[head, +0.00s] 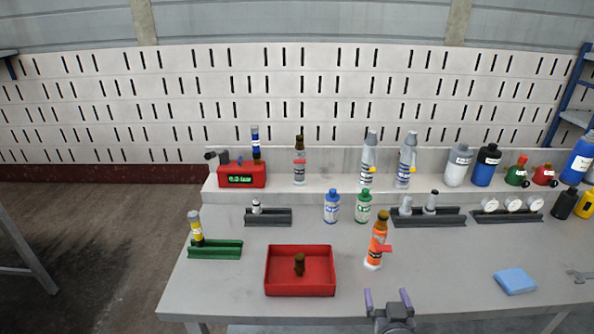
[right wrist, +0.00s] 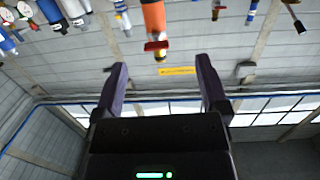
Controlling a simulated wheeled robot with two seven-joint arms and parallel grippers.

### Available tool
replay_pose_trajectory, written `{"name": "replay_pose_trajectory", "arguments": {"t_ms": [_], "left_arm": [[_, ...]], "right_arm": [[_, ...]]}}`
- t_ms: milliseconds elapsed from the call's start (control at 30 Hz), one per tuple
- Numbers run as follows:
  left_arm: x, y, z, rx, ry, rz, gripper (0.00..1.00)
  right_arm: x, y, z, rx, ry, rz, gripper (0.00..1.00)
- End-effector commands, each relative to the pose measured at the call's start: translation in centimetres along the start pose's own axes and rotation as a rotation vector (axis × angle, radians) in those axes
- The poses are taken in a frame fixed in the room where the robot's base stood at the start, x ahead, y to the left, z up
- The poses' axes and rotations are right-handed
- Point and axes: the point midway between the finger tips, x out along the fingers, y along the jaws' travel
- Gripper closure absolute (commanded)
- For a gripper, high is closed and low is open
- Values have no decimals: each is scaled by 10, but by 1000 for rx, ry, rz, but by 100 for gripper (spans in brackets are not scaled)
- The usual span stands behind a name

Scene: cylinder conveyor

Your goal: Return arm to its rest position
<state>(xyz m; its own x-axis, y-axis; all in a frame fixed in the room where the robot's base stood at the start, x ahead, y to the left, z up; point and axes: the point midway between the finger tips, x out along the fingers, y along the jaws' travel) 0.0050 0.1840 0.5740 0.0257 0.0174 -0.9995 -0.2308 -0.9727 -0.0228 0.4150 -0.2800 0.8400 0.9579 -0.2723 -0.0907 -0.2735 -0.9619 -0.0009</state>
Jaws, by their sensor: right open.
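My right gripper (head: 387,296) is at the front edge of the table in the head view, its two purple fingers apart. The right wrist view shows the same gripper (right wrist: 161,66) open, with nothing between its fingers. An orange bottle (head: 375,248) with a brown top and a red lever stands on the table beyond the gripper, apart from it. Its orange body (right wrist: 154,18) also shows at the top of the right wrist view. My left gripper is not in view.
A red tray (head: 300,291) holding a small brown piece (head: 299,264) sits left of the gripper. A green holder (head: 215,250) with a yellow-banded cylinder is further left. A blue sponge (head: 515,281) lies right. Several bottles line the back ledge. The table between gripper and sponge is clear.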

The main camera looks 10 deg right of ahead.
Motion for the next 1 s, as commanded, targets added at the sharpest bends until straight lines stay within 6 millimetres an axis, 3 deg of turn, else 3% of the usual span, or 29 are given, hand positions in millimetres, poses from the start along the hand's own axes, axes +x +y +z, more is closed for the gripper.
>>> {"name": "replay_pose_trajectory", "arguments": {"t_ms": [67, 100, 167, 200, 267, 300, 400, 500, 600, 700, 1000], "left_arm": [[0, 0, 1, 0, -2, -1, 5], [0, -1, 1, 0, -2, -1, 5], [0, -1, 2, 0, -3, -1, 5], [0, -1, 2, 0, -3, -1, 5], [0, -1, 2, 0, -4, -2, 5], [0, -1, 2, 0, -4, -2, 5], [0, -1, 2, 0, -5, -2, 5], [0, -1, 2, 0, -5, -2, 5], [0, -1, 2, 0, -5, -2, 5], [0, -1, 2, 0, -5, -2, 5], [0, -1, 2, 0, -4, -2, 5]], "right_arm": [[-25, -12, 56, -35, -176, -51, 6], [-46, -18, 92, -61, -294, -84, 6], [-87, -24, 144, -106, -476, -135, 6], [-117, -26, 175, -138, -595, -166, 6], [-168, -25, 216, -188, -770, -210, 6], [-203, -22, 239, -224, -882, -238, 6], [-287, -7, 278, -309, -1127, -294, 6], [-351, 8, 296, -376, -1301, -333, 6], [-386, 18, 301, -416, -1396, -354, 6], [-397, 22, 303, -430, -1427, -361, 6], [-396, 22, 303, -428, -1424, -360, 6]]}}
